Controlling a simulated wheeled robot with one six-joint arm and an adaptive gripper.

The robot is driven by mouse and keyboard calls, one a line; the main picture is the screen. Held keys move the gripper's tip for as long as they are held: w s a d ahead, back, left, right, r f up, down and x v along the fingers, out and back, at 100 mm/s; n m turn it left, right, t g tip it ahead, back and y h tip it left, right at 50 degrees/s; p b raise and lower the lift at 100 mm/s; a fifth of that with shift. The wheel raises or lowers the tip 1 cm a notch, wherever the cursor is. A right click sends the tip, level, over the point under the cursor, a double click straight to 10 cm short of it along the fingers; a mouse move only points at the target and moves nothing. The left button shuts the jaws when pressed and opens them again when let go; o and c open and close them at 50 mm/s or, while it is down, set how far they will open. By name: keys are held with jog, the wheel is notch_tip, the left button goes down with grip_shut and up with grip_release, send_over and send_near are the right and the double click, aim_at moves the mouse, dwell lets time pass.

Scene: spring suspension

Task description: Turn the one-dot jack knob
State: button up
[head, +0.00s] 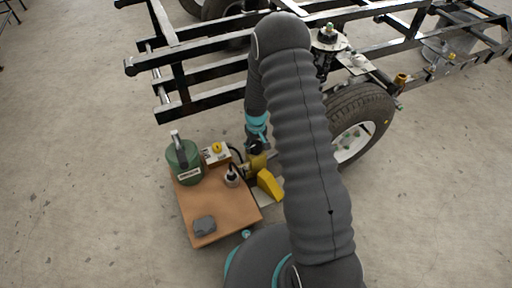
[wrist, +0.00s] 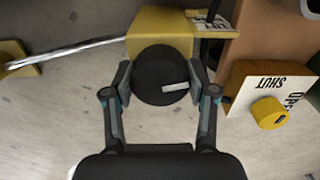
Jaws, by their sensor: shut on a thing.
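In the wrist view a round black knob (wrist: 160,78) with a pale bar mark sits on the front of a yellow block (wrist: 160,28). No dots can be made out on the knob or block. My gripper (wrist: 160,82) has a finger on each side of the knob and is shut on it. The bar points right and slightly up. In the head view my gripper (head: 257,147) is just above the yellow block (head: 257,164), partly hidden by my arm; the knob cannot be made out there.
A yellow knob (wrist: 269,113) on a plate marked SHUT and OPEN is to the right. A brown tabletop (head: 222,210) holds a green canister (head: 184,165) and a grey item (head: 204,225). A wheel (head: 358,122) and metal frame (head: 210,103) stand behind my arm. Floor is clear at left.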

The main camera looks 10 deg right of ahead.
jog(key=m+b, duration=0.1)
jog(key=m, duration=0.3)
jog(key=shift+m, duration=0.3)
jog(key=m, duration=0.4)
jog(key=shift+a+m+b, duration=0.1)
jog(key=shift+m+b, duration=0.2)
jog(key=shift+b, duration=0.05)
jog(key=m, duration=0.4)
jog(key=shift+w+b, duration=0.1)
jog(key=shift+b, duration=0.2)
jog(key=shift+m, duration=2.5)
jog(key=o, duration=1.2)
jog(key=shift+c, duration=0.2)
